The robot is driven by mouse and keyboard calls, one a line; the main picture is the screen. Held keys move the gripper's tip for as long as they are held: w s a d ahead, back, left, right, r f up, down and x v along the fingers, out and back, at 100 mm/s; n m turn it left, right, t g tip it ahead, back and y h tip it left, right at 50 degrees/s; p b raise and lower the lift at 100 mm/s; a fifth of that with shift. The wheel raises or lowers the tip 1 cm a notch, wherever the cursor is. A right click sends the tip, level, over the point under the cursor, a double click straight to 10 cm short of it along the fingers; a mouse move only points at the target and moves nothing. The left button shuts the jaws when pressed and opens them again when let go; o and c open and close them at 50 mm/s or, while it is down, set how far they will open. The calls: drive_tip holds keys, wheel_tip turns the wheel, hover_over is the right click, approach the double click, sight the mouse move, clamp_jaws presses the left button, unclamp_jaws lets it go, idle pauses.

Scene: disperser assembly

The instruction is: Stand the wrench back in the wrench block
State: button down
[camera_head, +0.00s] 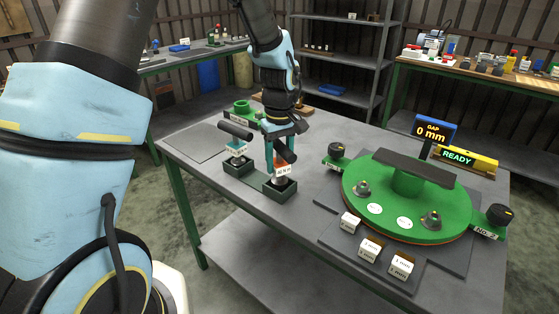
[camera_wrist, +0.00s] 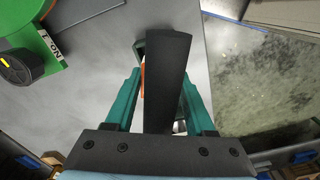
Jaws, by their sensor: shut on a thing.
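The wrench block (camera_head: 243,172) is a dark green block with two square sockets near the table's left front edge. My gripper (camera_head: 281,153) is above the right socket, its teal fingers shut on a wrench with a dark bar handle (camera_head: 287,152) and an orange-red labelled collar (camera_head: 282,170). The wrench looks upright, its lower end at the right socket; I cannot tell how deep it sits. In the wrist view the handle (camera_wrist: 166,80) lies between the fingers and hides most of the wrench and block. A second wrench (camera_head: 236,149) with a teal collar stands in the left socket.
A green disperser (camera_head: 407,195) with a round plate stands to the right, with knobs, white labelled blocks (camera_head: 370,249) and a gap display (camera_head: 436,130) around it. A green ring part (camera_head: 242,107) is behind the block. A grey mat (camera_head: 195,143) lies left, bare.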

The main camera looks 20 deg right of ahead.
drive_tip(key=shift+f, duration=0.35)
drive_tip(key=shift+f, duration=0.1)
drive_tip(key=shift+c, duration=1.2)
unclamp_jaws()
wheel_tip(320, 180, up, 12)
drive_tip(key=shift+r+b, duration=0.1)
drive_tip(key=shift+b, duration=1.1)
drive_tip(key=s+a+f+m, duration=0.1)
drive_tip(key=s+a+f, duration=0.1)
drive_tip(key=a, duration=1.3)
drive_tip(key=s+a+f+m+t, duration=0.1)
drive_tip(key=s+a+f, duration=0.1)
drive_tip(key=a, duration=1.3)
drive_tip(key=shift+f+t, duration=0.3)
drive_tip(key=shift+f, duration=0.35)
drive_tip(key=shift+s+a, duration=0.1)
